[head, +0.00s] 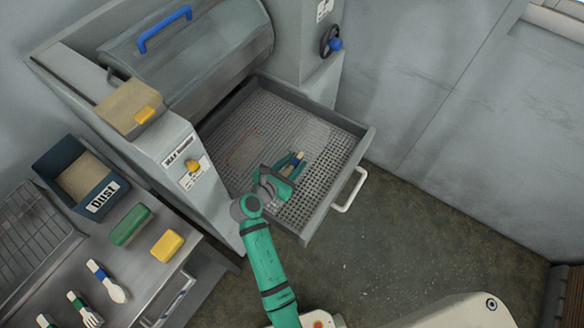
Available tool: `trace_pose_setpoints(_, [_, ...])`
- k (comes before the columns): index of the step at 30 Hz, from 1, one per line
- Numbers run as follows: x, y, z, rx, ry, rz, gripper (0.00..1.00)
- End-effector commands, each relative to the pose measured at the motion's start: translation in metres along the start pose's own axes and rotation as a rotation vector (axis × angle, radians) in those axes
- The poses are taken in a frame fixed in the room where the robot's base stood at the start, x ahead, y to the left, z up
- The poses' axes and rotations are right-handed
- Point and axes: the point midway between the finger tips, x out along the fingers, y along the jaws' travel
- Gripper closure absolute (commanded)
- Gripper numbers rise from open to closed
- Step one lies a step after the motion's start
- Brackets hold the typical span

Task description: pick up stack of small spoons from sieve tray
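The sieve tray (345,143) is a pulled-out drawer with a perforated metal floor and a white handle at its front. A small pale tan piece with dark blue on it (297,160) shows at my gripper's fingers; it looks like the stack of small spoons, but most of it is hidden. My gripper (291,166) is green and grey and reaches down into the tray, with its fingers around or beside this piece. I cannot tell whether the fingers touch it or how far apart they are.
The tray's raised walls surround my gripper. The press with its blue-handled drum (190,60) stands behind. At left, a metal table holds a dust bin (65,178), a green block (131,224), a yellow block (167,245) and several banded utensils (107,281). The floor at right is clear.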

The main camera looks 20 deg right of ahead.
Motion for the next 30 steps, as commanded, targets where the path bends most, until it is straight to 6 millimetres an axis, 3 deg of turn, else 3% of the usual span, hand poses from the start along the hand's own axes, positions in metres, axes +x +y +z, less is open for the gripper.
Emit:
trace_pose_setpoints(5, [0.000, 0.000, 0.000, 0.000, 0.000, 0.000, 0.66])
trace_pose_setpoints(9, [0.000, 0.000, 0.000, 0.000, 0.000, 0.000, 0.99])
trace_pose_setpoints(23, [-0.002, 0.000, 0.005, 0.001, -0.001, 0.001, 1.00])
trace_pose_setpoints(30, [-0.015, -0.003, 0.034, 0.005, -0.003, 0.001, 1.00])
